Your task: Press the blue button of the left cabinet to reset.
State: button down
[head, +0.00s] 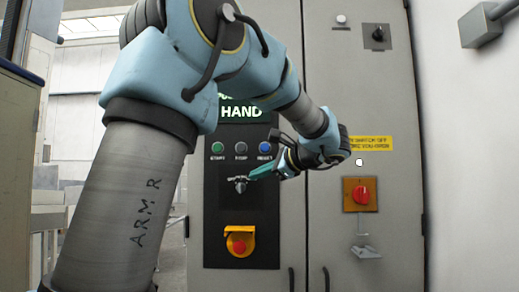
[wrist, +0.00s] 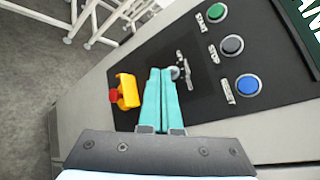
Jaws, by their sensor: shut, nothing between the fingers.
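The left cabinet (head: 291,225) is grey with a black control panel. Its blue button (head: 265,147) sits at the right end of a row with a green and a grey button. The blue button also shows in the wrist view, right of my fingers (wrist: 248,85), with the label RESET beside it. My gripper (head: 252,177) has teal fingers, shut together and empty. In the head view the fingertips are just below the button row, near a key switch. In the wrist view the fingers (wrist: 160,73) point at the panel between the key switch and the emergency stop, apart from the blue button.
The green button (head: 217,148) and grey button (head: 241,148) are close to the blue one. A key switch (head: 240,186) and a yellow-framed red emergency stop (head: 239,241) lie below. The right cabinet carries a red rotary switch (head: 361,195). A screen (head: 240,112) reads HAND.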

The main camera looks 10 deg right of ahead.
aim_at(269, 147)
jog(key=d+r+t, duration=0.2)
jog(key=d+r, duration=0.1)
jog(key=r, duration=0.5)
jog(key=shift+s+y, duration=0.15)
jog(key=shift+y, duration=0.25)
jog(key=shift+w+d+p, duration=0.25)
jog(key=shift+w+p, duration=0.45)
jog(key=shift+w, duration=0.75)
jog(key=shift+w+d+p, duration=0.3)
jog(key=shift+w+p, duration=0.45)
jog(key=shift+w, duration=0.7)
jog(key=shift+w+d+p, duration=0.25)
jog(key=shift+w+p, duration=0.45)
jog(key=shift+w, duration=0.75)
jog(key=shift+w, duration=0.1)
jog(key=shift+w+d, duration=0.1)
jog(key=shift+w, duration=0.2)
